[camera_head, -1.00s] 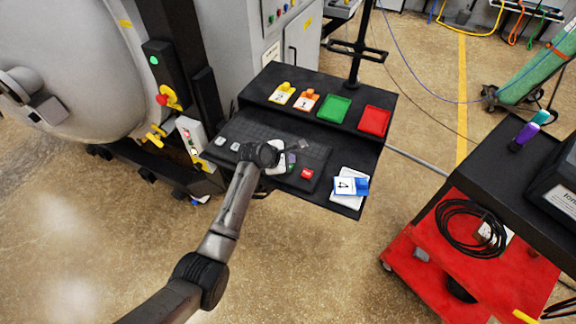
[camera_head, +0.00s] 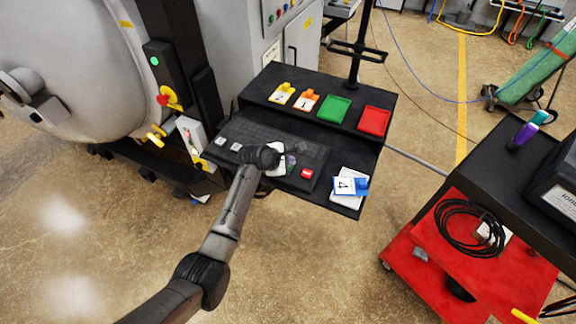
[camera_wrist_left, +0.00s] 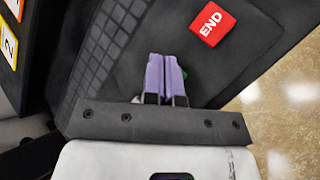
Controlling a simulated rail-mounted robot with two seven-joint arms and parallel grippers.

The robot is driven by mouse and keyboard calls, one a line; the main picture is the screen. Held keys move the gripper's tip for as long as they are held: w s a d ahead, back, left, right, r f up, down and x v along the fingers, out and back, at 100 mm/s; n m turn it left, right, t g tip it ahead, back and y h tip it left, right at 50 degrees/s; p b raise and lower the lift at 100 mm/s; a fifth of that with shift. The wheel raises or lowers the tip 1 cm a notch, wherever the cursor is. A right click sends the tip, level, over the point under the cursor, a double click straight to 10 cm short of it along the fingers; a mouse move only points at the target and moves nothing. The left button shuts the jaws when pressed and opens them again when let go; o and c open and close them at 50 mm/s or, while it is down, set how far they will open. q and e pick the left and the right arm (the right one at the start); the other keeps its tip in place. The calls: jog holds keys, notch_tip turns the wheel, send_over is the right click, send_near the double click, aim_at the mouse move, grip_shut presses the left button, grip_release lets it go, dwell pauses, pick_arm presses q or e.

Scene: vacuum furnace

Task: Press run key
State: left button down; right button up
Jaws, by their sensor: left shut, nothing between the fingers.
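My left gripper (camera_head: 291,160) is over the black key panel (camera_head: 318,155), its jaws shut and empty. In the left wrist view its two purple fingertips (camera_wrist_left: 165,66) lie together, pointing at the panel. A sliver of a green key (camera_wrist_left: 185,73) shows just beside the right fingertip; the fingers hide most of it, and no label can be read. I cannot tell whether the fingers touch it. My right gripper is not in view.
Pale keys (camera_head: 221,146) sit at the panel's left. Behind it are a green tray (camera_head: 333,109), a red tray (camera_head: 374,120) and numbered tags (camera_head: 305,101). A blue tag (camera_head: 350,187) lies on white cards at right. A red cart (camera_head: 470,260) stands at right.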

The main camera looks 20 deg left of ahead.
pick_arm(q)
jog(key=shift+f, duration=0.45)
dwell(0.5)
jog(key=shift+r+p, duration=0.9)
jog(key=shift+p, duration=0.4)
notch_tip(320, 180, up, 5)
jog(key=p, duration=0.6)
dwell(0.3)
